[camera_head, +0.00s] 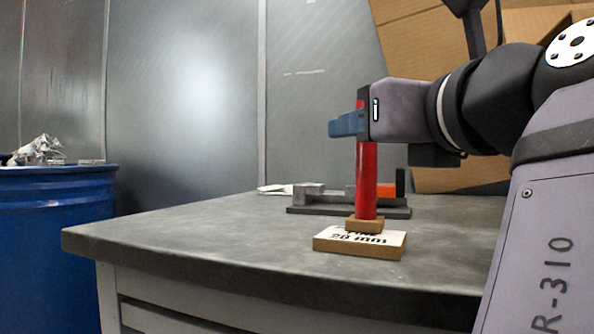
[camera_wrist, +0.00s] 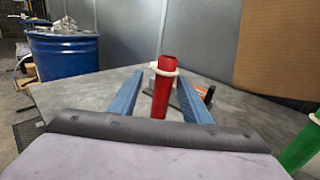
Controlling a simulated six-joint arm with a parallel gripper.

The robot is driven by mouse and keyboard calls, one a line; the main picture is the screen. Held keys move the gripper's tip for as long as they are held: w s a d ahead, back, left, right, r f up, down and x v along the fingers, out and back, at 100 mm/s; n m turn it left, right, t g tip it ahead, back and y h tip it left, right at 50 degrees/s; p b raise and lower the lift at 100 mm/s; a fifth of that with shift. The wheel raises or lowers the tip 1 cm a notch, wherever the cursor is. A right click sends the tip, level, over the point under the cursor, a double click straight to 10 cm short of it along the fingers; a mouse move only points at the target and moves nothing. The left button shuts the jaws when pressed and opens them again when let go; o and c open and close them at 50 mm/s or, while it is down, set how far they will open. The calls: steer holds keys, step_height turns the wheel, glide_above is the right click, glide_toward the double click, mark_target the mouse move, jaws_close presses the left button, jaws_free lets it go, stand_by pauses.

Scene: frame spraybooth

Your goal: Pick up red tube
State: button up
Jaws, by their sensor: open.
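The red tube (camera_head: 366,180) stands upright on a small wooden block with a white label (camera_head: 360,243) reading "20 mm", near the front of the grey table. In the wrist view the red tube (camera_wrist: 162,97) has a cream ring around it near its top. My gripper (camera_head: 347,124) is level at the tube's upper part. In the wrist view the blue fingers of my gripper (camera_wrist: 160,92) are open on either side of the tube, with a visible gap on both sides. In the head view, my gripper hides part of the tube.
A grey fixture (camera_head: 308,198) with an orange and black part stands behind the tube. A green tube (camera_wrist: 302,146) with a white ring is at the wrist view's right edge. A blue barrel (camera_head: 55,240) stands left of the table. The table's left side is clear.

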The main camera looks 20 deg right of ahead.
steer(key=shift+w, duration=0.15)
steer(key=shift+w+d+r+p, duration=0.15)
steer(key=shift+w+p, duration=0.25)
steer(key=shift+w, duration=0.4)
steer(key=shift+w+d+f+p, duration=0.1)
steer(key=shift+w+d+p, duration=0.25)
steer(key=shift+w, duration=0.5)
steer(key=shift+w+d+r+p, duration=0.15)
steer(key=shift+w+p, duration=0.3)
steer(key=shift+w, duration=0.35)
steer(key=shift+f, duration=0.1)
jaws_close()
